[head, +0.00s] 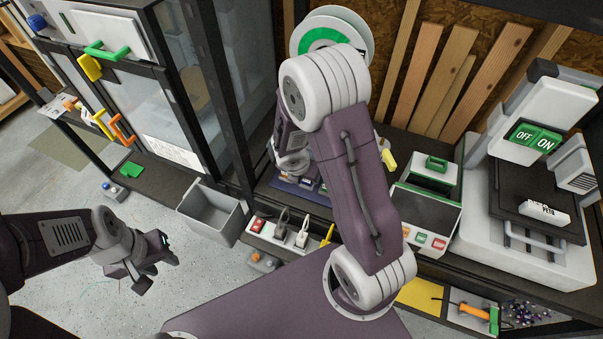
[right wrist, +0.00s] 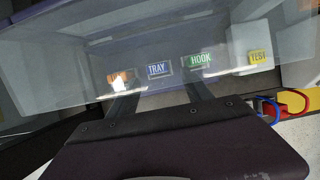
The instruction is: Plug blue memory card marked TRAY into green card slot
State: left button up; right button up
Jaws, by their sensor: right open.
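The blue card marked TRAY (right wrist: 158,69) stands ahead of my right gripper (right wrist: 163,88) in the right wrist view. That gripper is open, with one finger on either side of the card's line, and nothing is visibly held. In the head view my right arm hides much of the cards and the right fingertips. My left gripper (head: 157,272) hangs empty over the floor at the left, its fingers apart. I cannot make out the green card slot for sure; a white machine with green trim (head: 432,180) stands right of my right arm.
A green HOOK card (right wrist: 199,61), a yellow TEST card (right wrist: 258,57) and a pale orange card (right wrist: 119,82) flank the blue one. A grey bin (head: 214,213) and a power strip (head: 290,233) stand in front. A white press (head: 520,240) is at the right.

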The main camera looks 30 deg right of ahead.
jog(key=x, duration=0.2)
jog(key=b+x, duration=0.1)
jog(key=x, duration=0.1)
jog(key=shift+w+a+f, duration=0.1)
jog(key=shift+w+f, duration=0.05)
jog(key=shift+w, duration=0.15)
jog(key=shift+f+b, duration=0.3)
jog(key=shift+b, duration=0.05)
jog(key=shift+d, duration=0.25)
pick_arm(q)
jog(key=f, duration=0.3)
jog(key=shift+w, duration=0.2)
